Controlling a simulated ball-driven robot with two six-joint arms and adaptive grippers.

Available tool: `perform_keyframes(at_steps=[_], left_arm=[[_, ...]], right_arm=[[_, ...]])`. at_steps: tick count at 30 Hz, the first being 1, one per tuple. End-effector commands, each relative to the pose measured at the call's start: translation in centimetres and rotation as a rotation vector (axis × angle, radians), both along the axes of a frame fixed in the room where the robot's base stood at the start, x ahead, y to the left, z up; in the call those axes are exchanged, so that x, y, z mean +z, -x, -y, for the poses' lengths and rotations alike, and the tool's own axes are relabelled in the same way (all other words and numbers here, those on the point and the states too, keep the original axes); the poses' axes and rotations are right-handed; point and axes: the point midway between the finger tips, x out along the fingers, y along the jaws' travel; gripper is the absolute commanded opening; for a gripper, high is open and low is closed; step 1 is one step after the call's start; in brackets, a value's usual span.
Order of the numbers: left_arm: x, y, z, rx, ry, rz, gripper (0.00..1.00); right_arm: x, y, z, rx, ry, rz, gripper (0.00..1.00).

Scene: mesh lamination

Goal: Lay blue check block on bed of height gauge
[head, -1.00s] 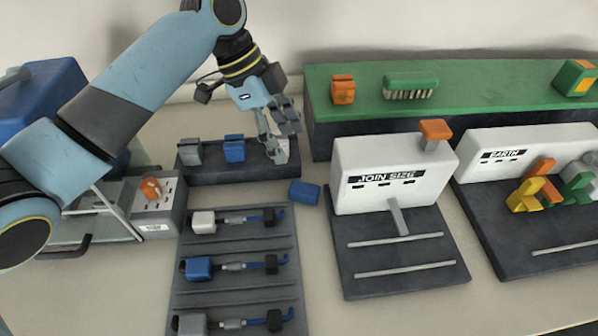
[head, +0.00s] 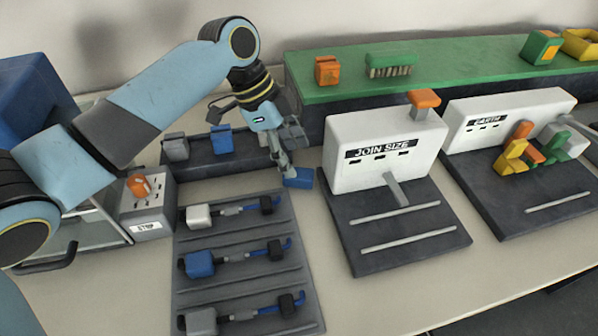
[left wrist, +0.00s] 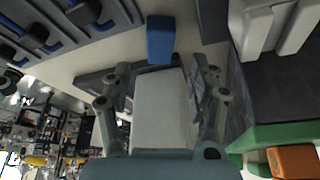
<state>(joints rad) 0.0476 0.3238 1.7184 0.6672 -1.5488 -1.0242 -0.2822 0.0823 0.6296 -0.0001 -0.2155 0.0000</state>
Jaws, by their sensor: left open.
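The blue check block (head: 299,179) lies on the table between the slotted rack and the height gauge. In the left wrist view the block (left wrist: 161,40) is just beyond my fingertips. My left gripper (head: 284,164) is open, angled down close behind the block; the head view does not show clearly whether it touches. In the left wrist view the gripper's two fingers (left wrist: 156,78) are spread, with the block outside them. The height gauge (head: 384,150), marked JOIN SIZE, stands to the right. Its dark bed (head: 396,232) holds two thin bars and no block. My right gripper is out of view.
The dark rack (head: 205,170) holds a grey block (head: 176,147) and another blue block (head: 221,140). A grey tray (head: 240,284) of cable pieces is in front. The green shelf (head: 440,76) is behind, and the EARTH stand (head: 510,115) is right.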

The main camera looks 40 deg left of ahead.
Motion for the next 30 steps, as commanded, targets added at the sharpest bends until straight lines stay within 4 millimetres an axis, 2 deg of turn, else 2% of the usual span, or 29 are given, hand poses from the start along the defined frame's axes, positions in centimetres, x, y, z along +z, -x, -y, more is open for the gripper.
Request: perform_keyframes(at_steps=[6, 9, 18, 30], left_arm=[[-3.3, -0.6, 1.3, 0.000, 0.004, -0.003, 0.60], [-4.3, -0.8, 1.6, 0.000, 0.002, -0.002, 0.60], [-4.6, -0.9, 1.7, -0.001, 0.000, 0.000, 0.58], [-4.6, -0.8, 1.7, -0.001, 0.000, 0.000, 0.06]], right_arm=[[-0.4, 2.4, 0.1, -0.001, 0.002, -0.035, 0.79], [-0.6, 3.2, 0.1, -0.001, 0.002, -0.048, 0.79], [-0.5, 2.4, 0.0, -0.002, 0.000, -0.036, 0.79], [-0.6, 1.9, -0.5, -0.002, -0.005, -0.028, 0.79]])
